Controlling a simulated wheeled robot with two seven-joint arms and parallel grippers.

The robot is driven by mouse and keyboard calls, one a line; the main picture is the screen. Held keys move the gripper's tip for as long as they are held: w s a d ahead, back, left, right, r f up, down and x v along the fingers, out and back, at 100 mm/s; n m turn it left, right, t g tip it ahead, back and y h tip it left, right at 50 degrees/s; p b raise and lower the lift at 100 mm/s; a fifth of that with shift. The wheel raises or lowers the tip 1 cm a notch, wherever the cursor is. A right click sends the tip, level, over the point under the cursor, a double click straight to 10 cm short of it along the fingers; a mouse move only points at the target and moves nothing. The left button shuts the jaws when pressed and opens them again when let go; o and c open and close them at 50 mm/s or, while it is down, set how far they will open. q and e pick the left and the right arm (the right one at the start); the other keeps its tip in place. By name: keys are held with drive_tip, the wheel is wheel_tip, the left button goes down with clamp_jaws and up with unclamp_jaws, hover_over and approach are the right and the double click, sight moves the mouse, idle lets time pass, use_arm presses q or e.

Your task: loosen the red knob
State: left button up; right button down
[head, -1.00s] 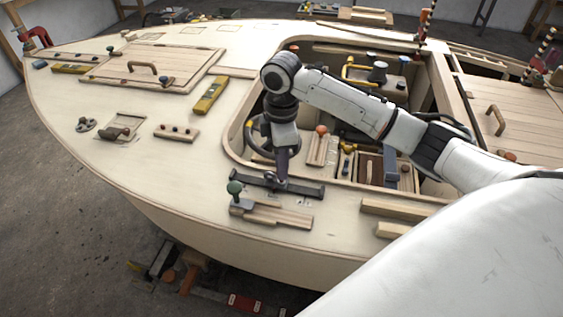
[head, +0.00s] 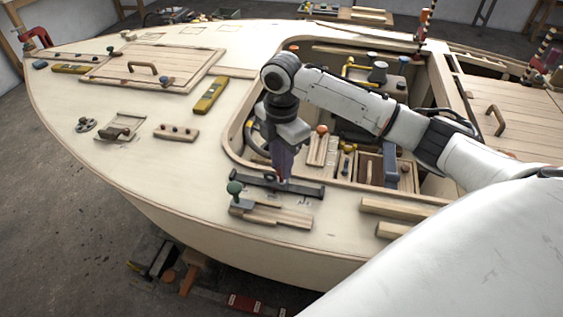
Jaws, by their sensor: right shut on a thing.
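My right gripper (head: 282,178) points straight down over the dark bar (head: 306,190) on the near side deck. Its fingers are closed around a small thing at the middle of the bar. A trace of red shows between the fingertips, so this looks like the red knob (head: 281,180), mostly hidden by the fingers. The bar lies flat on the deck beside the cockpit opening. My left gripper is not in view.
The cockpit rim (head: 228,133) and an orange knob (head: 321,129) are near the arm. The foredeck at left has open room.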

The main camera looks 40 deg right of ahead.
drive_tip(key=shift+s+f, duration=0.15)
drive_tip(key=shift+f, duration=0.05)
drive_tip(key=c, duration=1.6)
unclamp_jaws()
drive_tip(key=shift+o, duration=0.2)
drive_tip(key=shift+r, duration=0.2)
wheel_tip(320, 180, up, 10)
